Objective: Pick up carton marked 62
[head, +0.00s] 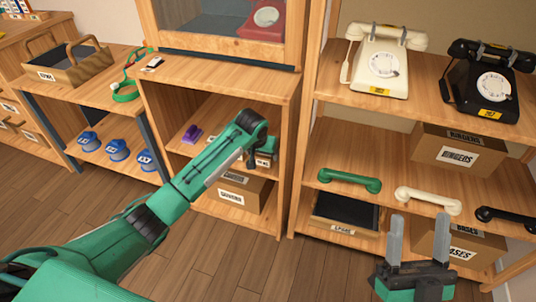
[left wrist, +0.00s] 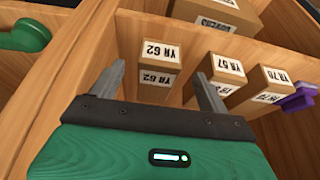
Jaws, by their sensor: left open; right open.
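The carton marked YR 62 (left wrist: 160,52) stands in the left wrist view in a wooden shelf compartment, beside its side wall. My left gripper (left wrist: 159,74) is open, and the carton shows between its two fingers; whether the fingers reach beside it I cannot tell. In the head view my left arm reaches into the middle cabinet, and my left gripper (head: 262,150) is mostly hidden behind the arm's end. A small labelled carton shows there, its number too small to read. My right gripper (head: 418,240) is open and empty in front of the right shelf.
Cartons marked YR 57 (left wrist: 224,68) and YR 70 (left wrist: 268,78) stand close beside, with a purple handset (left wrist: 298,98) past them. A larger box (head: 240,193) sits on the shelf below. The right shelf holds dial phones (head: 384,65) and a green handset (head: 349,181).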

